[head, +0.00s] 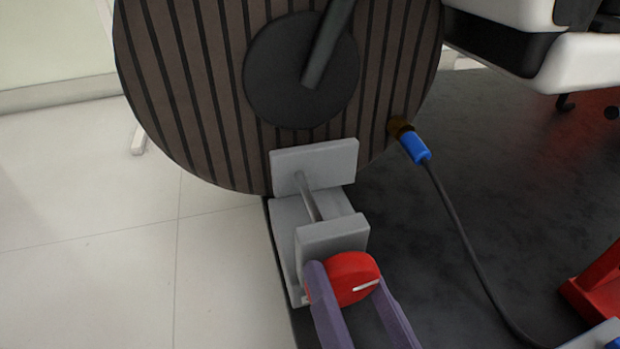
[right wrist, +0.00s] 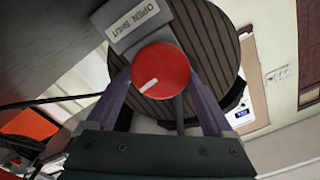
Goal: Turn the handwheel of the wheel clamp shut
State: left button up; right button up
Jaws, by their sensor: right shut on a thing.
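The wheel clamp (head: 330,235) is grey and stands at the edge of the dark floor, with its jaw plate (head: 315,165) in front of the ribbed brown wheel (head: 205,100). I cannot tell if the plate touches the wheel. The red handwheel (head: 352,278) is at the clamp's near end and carries a white mark. My right gripper (head: 345,285) is shut on the handwheel, one purple finger on each side. In the right wrist view the handwheel (right wrist: 160,75) sits between the fingers, beside a label reading OPEN SHUT (right wrist: 132,28). My left gripper is not in view.
A blue connector (head: 414,146) with a brass end meets the wheel's right edge, and its black cable runs down the dark floor (head: 510,170). A red object (head: 598,288) lies at the lower right. Pale tiled floor (head: 90,240) is clear at left.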

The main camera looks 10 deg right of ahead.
jog(key=m, duration=0.4)
jog(key=shift+d+f+m+p, duration=0.1)
jog(key=shift+m+p, duration=0.2)
jog(key=m, duration=0.4)
jog(key=shift+f+m, duration=0.15)
jog(key=shift+m, duration=0.15)
jog(key=m+b, duration=0.1)
jog(key=m, duration=0.4)
jog(key=shift+f, duration=0.2)
jog(key=m+b, duration=0.1)
jog(key=m, duration=0.3)
jog(key=shift+m, duration=0.6)
